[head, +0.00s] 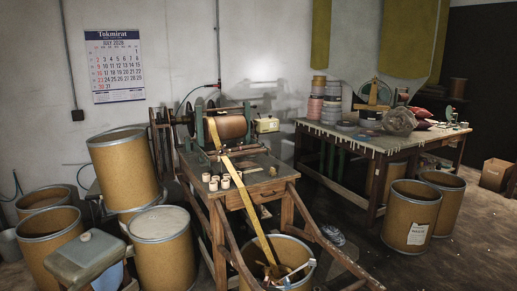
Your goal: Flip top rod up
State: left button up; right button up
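A winding machine stands on a wooden bench (262,177) in the middle of the view. It carries a brown roll (231,127) between green uprights. A yellow tape (246,203) runs from the machine down into an open brown drum (246,283) at the bottom. Thin dark bars cross the machine just below the roll, around the tape. They are too small to tell which one is the top rod or how it is set. Neither of my grippers is in view.
Several small pale spools (226,182) stand on the bench. Brown drums (126,168) crowd the left side. A cluttered table (380,143) stands at the right, with open drums (411,216) before it. Floor at the lower right is clear.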

aim_at(254, 106)
jog(key=i+j, duration=0.25)
jog(key=i, duration=0.25)
jog(key=i+j, duration=0.25)
jog(key=i, duration=0.3)
jog(key=i+j, duration=0.25)
jog(key=i, duration=0.25)
